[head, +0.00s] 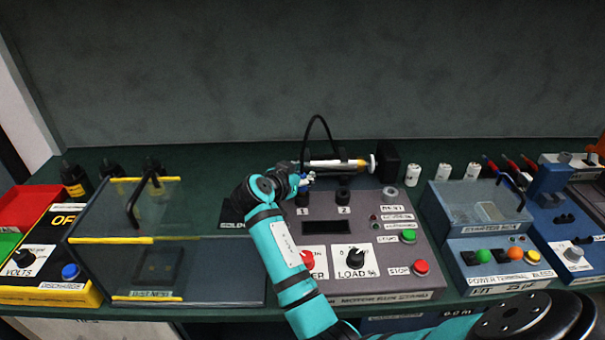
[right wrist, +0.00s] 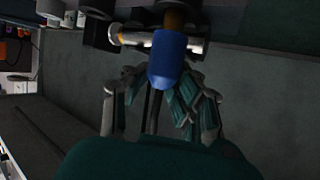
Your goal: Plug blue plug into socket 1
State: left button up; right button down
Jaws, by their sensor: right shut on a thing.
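My right gripper (head: 302,181) is over the motor run stand (head: 330,228), just above socket 1 (head: 302,199). In the right wrist view, my right gripper (right wrist: 160,84) is shut on the blue plug (right wrist: 171,62), with fingers on both sides of it. A black cable (head: 319,118) loops up behind the gripper; dark cable also shows between the fingers in the right wrist view. The gripper hides most of the plug in the head view, and I cannot tell whether its tip touches the socket. Socket 2 (head: 343,195) stands empty to the right. My left gripper is not in view.
A silver cylinder with an orange band (head: 340,163) lies behind the sockets, close to my gripper. A clear-sided box with yellow edges (head: 165,268) stands to the left. A grey-blue power terminal (head: 482,245) stands to the right, with several small white cylinders (head: 443,171) behind it.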

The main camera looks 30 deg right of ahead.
aim_at(303, 173)
jog(key=shift+f+b, duration=0.75)
jog(key=shift+f, duration=0.3)
jog(key=c, duration=1)
grip_release()
jog(key=shift+r, duration=0.2)
notch_tip(303, 173, up, 10)
jog(key=shift+f, duration=0.2)
